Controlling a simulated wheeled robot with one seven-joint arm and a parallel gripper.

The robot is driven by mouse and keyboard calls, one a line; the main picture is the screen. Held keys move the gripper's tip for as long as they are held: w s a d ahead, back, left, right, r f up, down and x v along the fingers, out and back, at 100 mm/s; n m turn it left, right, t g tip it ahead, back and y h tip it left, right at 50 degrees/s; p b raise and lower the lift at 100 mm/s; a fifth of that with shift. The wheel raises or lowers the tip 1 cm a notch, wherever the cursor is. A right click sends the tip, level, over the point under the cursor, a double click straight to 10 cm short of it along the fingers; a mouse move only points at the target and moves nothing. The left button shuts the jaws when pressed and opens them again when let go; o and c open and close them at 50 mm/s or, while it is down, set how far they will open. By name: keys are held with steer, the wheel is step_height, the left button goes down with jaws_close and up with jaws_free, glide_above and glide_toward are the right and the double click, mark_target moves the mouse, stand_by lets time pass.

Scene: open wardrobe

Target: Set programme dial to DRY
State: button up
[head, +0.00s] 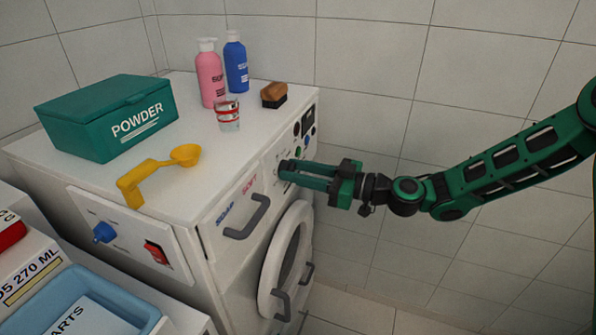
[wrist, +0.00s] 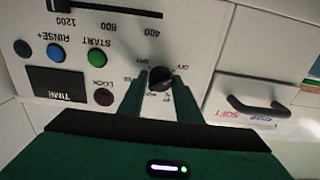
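The programme dial (wrist: 160,78) is a dark round knob on the white washer front, seen upside down in the wrist view. OFF and DRY labels show above it, and other labels around it are partly covered by my fingers. I cannot tell which label its pointer faces. My gripper (wrist: 160,86) has one green finger on each side of the dial, and both appear to touch it. In the head view my gripper (head: 285,172) reaches the control panel from the right, and its fingers hide the dial.
Near the dial are a green START button (wrist: 97,57), a blue RINSE+ button (wrist: 54,51), a dark LOCK button (wrist: 103,97) and a TIME display (wrist: 58,83). The drawer handle (head: 246,218) juts out beside the dial. A powder box (head: 80,125) and bottles (head: 210,78) stand on top.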

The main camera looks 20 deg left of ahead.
steer(key=c, duration=0.5)
steer(key=shift+o, duration=0.3)
steer(key=shift+a, duration=0.1)
steer(key=shift+w, duration=0.1)
